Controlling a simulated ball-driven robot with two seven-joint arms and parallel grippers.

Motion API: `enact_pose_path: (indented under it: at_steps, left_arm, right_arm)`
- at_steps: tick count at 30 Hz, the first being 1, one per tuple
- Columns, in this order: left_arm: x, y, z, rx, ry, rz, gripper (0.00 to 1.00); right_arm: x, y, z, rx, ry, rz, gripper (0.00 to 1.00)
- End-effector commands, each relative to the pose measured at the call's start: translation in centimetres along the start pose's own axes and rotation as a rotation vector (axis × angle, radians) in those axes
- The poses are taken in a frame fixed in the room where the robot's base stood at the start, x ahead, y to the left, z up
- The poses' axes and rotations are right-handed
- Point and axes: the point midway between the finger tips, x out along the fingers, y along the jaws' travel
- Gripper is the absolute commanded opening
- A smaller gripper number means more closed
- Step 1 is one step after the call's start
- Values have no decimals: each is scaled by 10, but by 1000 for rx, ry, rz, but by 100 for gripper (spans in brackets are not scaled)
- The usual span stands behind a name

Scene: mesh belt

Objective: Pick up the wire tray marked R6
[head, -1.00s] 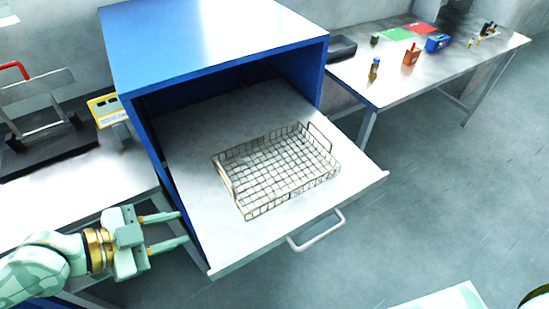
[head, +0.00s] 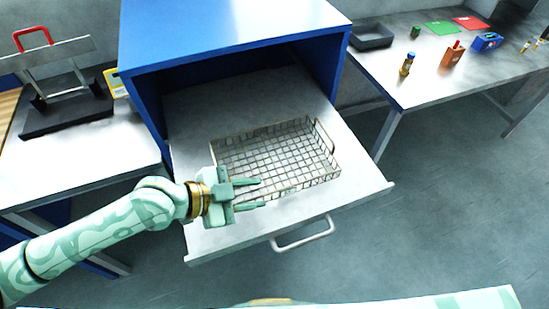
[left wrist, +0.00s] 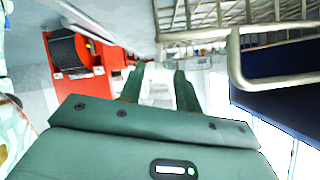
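The wire tray (head: 285,155) is a shallow metal mesh basket with raised end handles. It lies on the grey pulled-out shelf (head: 215,232) of a blue cabinet. No R6 mark is legible. My left gripper (head: 262,193) is open at the tray's near left corner, its fingers pointing right and overlapping the near edge in the head view. I cannot tell whether they touch it. In the left wrist view the two fingers (left wrist: 158,85) are apart with nothing clear between them, and wire mesh (left wrist: 205,14) shows beyond. My right gripper is not in view.
The blue cabinet (head: 225,35) overhangs the shelf's back. The shelf's pale handle (head: 302,236) sticks out in front. A pale metal loop (left wrist: 236,62) shows close by in the left wrist view. A right-hand table (head: 425,75) holds small items. Floor at right is clear.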

Motion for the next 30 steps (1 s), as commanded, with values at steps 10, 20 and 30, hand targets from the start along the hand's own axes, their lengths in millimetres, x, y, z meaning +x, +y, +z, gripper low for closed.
enact_pose_path:
  at_steps: [10, 20, 30]
  left_arm:
    - [41, 0, -5, -3, 3, 0, 33]
    - [62, 0, -3, 0, -2, -1, 33]
    - [62, 0, -3, 0, -1, -1, 0]
  right_arm:
    - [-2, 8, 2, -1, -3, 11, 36]
    - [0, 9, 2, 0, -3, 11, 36]
    - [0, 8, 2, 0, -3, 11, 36]
